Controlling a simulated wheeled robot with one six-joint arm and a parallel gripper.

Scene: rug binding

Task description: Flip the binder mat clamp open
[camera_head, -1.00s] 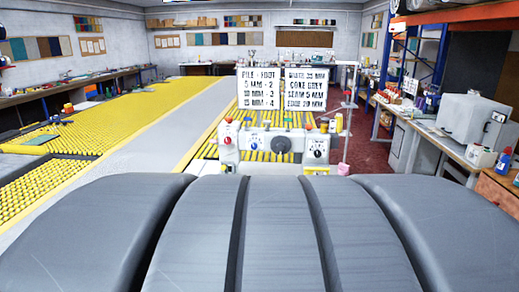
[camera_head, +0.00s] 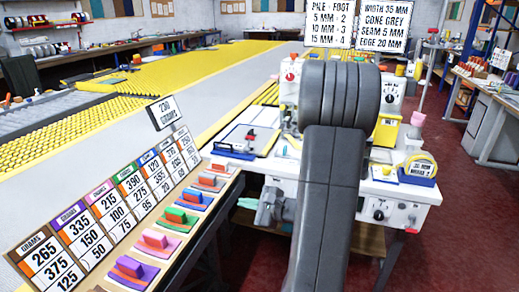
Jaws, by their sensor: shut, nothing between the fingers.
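A pale mat (camera_head: 246,139) with a dark border lies at the left end of the white binding machine (camera_head: 408,212). My gripper (camera_head: 263,214) shows as a small grey shape left of my dark arm, in front of the machine's lower face and below the mat. It is shut and empty, apart from the mat. My arm hides the middle of the machine.
A slanted number board (camera_head: 108,210) and a row of coloured blocks (camera_head: 164,241) run along the bench at left. A tape dispenser (camera_head: 418,167) stands on the machine's right end. Yellow roller tables (camera_head: 90,118) lie behind; red floor is open at right.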

